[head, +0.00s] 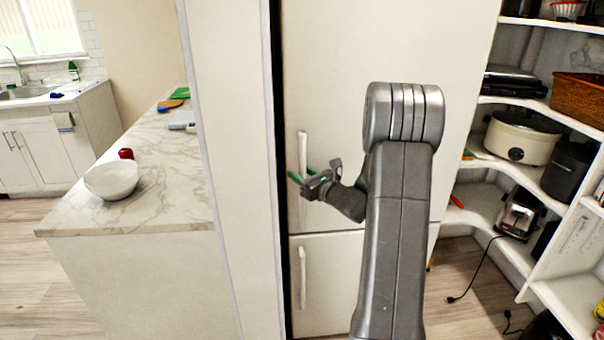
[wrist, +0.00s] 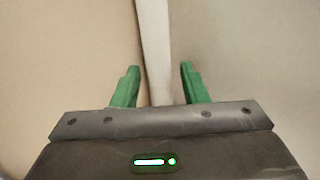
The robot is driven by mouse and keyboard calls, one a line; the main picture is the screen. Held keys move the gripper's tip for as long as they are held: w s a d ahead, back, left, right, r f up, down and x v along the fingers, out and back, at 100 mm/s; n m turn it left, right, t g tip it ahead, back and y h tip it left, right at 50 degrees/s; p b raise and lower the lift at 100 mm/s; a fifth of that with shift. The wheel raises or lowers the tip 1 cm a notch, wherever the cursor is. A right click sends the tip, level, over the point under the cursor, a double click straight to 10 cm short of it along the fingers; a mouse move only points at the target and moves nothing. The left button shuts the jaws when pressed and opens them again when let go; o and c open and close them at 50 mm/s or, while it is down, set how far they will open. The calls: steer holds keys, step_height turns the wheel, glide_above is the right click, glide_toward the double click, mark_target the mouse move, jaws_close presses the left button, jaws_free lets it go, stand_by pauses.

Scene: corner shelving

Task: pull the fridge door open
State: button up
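The white fridge stands in the middle of the head view, with a large upper door (head: 335,80) and a lower door (head: 340,270). Both doors look closed. The upper door has a vertical white handle (head: 303,160) near its left edge. My gripper (head: 303,176) is at the lower part of this handle. In the wrist view the handle (wrist: 155,50) runs down between the two green fingers of my gripper (wrist: 158,84). The fingers are apart, with gaps visible on both sides of the handle. The lower door has its own vertical handle (head: 302,278).
A white panel (head: 235,150) stands just left of the fridge. Further left is a marble counter (head: 165,205) with a white bowl (head: 112,179). Corner shelves (head: 484,205) with a slow cooker (head: 520,138) and a toaster (head: 520,213) stand to the right.

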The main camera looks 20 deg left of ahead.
jaws_close()
steer(key=shift+d, duration=0.1)
